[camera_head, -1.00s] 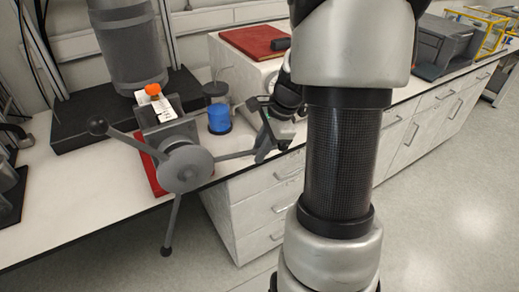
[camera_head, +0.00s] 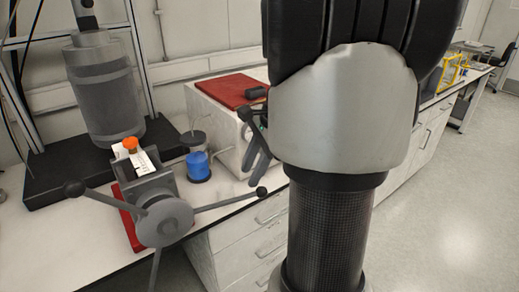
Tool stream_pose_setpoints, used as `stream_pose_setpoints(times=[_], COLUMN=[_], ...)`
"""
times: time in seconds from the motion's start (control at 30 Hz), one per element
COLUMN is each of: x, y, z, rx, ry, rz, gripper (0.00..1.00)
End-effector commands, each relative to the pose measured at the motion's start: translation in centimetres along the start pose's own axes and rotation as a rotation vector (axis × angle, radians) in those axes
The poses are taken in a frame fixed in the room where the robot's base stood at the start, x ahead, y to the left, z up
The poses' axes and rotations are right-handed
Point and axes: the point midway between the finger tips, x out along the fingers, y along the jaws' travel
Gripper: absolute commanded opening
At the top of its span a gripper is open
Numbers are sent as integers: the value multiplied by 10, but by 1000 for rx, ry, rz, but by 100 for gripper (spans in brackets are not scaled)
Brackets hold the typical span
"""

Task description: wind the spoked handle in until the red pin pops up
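The grey spoked handle (camera_head: 165,222) is on the front of a grey clamp-like block (camera_head: 150,180) at the bench edge. One spoke points left to a dark ball, one points right to a ball, and one points down out of the picture. An orange-red cap (camera_head: 130,144) with a white tag stands on top of the block; I cannot make out a separate red pin. My gripper (camera_head: 250,138) is just above the right spoke's ball and looks apart from it. Its dark fingers are spread with nothing seen between them. My arm hides the rest of it.
A blue-filled jar (camera_head: 198,166) stands right of the block. A pale box (camera_head: 225,120) with a red top is behind my gripper. A large grey cylinder (camera_head: 103,90) stands on a black base at the back left. The floor at the right is clear.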

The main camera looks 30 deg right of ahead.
Motion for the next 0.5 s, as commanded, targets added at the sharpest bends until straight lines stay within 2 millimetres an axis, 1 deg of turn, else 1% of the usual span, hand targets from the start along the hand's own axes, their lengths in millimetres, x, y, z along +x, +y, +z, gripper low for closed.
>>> stream_pose_setpoints(times=[0.03,0.1,0.2,0.33,0.5], x=[-14,-28,-43,-55,-59], y=[-1,-1,0,0,0], z=[0,0,0,0,0], rx=[0,0,-1,0,0], ry=[2,2,1,0,0], rz=[-3,-3,-1,1,1], gripper=[31,31,31,31,31])
